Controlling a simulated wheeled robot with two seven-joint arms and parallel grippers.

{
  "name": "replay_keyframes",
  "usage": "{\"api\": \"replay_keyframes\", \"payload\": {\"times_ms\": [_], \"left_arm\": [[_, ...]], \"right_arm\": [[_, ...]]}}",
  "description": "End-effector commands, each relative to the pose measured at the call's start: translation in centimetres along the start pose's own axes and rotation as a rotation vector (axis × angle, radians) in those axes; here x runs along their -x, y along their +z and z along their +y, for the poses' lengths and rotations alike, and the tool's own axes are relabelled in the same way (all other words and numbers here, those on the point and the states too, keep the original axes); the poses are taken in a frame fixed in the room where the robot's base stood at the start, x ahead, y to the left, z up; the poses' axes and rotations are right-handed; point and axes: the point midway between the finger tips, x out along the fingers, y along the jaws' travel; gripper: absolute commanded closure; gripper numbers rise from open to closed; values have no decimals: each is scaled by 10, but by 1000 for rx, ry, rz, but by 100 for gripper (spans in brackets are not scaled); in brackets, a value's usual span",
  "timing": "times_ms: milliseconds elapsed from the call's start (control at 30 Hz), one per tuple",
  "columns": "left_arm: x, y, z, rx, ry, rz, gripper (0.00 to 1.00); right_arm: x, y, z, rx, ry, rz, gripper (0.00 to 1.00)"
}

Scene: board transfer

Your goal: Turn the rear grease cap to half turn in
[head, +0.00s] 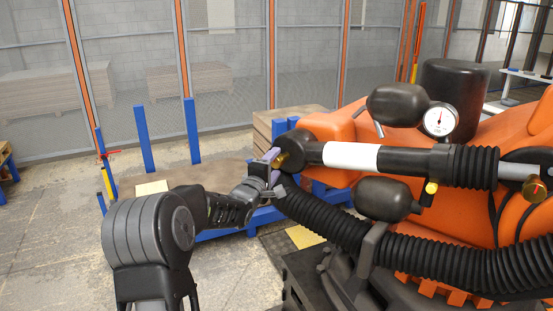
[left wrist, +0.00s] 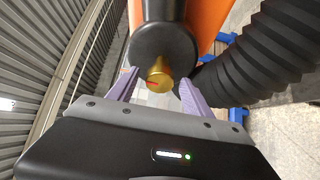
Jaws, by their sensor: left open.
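A brass grease cap (head: 281,161) sits on the far left end of the black and white cylinder (head: 350,156). It also shows in the left wrist view (left wrist: 159,72), facing the camera, with a small red mark on its lower left. My left gripper (head: 271,165) is at this cap, its purple fingers apart on either side of it. In the left wrist view the fingers (left wrist: 159,80) flank the cap with gaps on both sides. A second brass cap (head: 534,189) is at the cylinder's right end. My right gripper is not in view.
A ribbed black hose (head: 430,262) runs close below the cylinder and beside my left gripper. The orange robot body (head: 535,125), a pressure gauge (head: 439,121) and black accumulators (head: 385,198) crowd the right. Blue posts (head: 143,138) stand behind. The floor at left is open.

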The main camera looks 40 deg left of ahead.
Motion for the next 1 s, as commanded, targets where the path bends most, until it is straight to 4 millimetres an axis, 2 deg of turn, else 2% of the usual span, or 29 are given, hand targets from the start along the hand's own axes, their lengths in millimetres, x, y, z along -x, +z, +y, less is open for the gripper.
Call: {"api": "replay_keyframes", "payload": {"times_ms": [100, 200, 467, 1000], "left_arm": [[-15, 0, 1, 0, -1, 0, 41], [-21, 0, 0, 0, -1, 1, 41], [-22, 0, 0, 0, -1, 1, 41], [-22, 0, 0, 0, -1, 1, 84]], "right_arm": [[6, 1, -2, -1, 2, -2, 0], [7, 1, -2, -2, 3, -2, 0], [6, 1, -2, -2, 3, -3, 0], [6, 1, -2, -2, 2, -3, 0]]}}
